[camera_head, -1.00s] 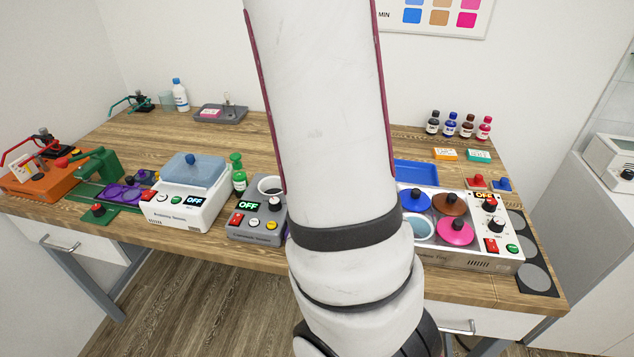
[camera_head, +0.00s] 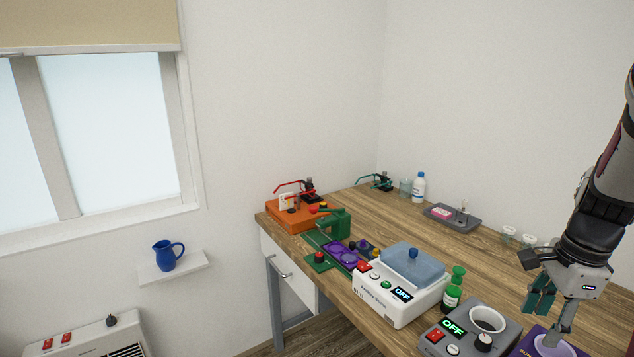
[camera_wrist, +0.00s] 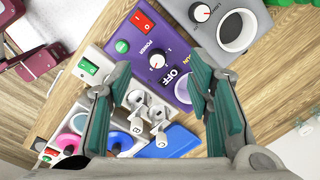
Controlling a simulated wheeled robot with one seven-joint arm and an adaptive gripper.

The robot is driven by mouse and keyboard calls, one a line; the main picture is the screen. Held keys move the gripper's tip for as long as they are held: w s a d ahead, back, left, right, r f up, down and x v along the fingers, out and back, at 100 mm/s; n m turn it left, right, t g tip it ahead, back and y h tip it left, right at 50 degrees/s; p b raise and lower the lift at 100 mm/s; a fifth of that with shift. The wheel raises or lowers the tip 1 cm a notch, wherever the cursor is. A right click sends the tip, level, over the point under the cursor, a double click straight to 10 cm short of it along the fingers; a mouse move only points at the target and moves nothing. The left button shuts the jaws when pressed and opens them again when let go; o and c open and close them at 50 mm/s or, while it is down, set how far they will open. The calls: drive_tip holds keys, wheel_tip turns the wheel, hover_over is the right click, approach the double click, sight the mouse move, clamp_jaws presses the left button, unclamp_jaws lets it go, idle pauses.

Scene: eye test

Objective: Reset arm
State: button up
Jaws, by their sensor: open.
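My gripper (camera_head: 547,312) is at the right in the head view, pointing down above the workbench (camera_head: 468,260), over a purple device (camera_head: 555,345). Its teal fingers are apart with nothing held between them. In the wrist view my gripper (camera_wrist: 163,85) is also open and empty. The purple device (camera_wrist: 135,42) with a black knob and an OFF display lies under the fingers there. Two small pale pieces with letters (camera_wrist: 152,117) show between the fingers. My arm reaches in from the right edge of the head view.
Beakers (camera_head: 508,235) stand behind. A grey tray (camera_head: 440,223) lies farther back. A blue jug (camera_head: 166,255) stands on a wall shelf.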

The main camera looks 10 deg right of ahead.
drive_tip(key=s+a+r+n+t, duration=0.1)
drive_tip(key=s+a+r+n, duration=0.1)
drive_tip(key=a+r+n, duration=0.2)
drive_tip(key=s+a+r+n+t, duration=0.2)
drive_tip(key=a+r+n, duration=0.2)
drive_tip(key=a+n, duration=0.7)
drive_tip(key=s+a+r+n+t, duration=0.1)
drive_tip(key=a+r+n, duration=0.3)
drive_tip(key=a+n, duration=0.4)
drive_tip(key=s+a, duration=0.1)
drive_tip(key=a, duration=0.3)
drive_tip(key=shift+r, duration=0.15)
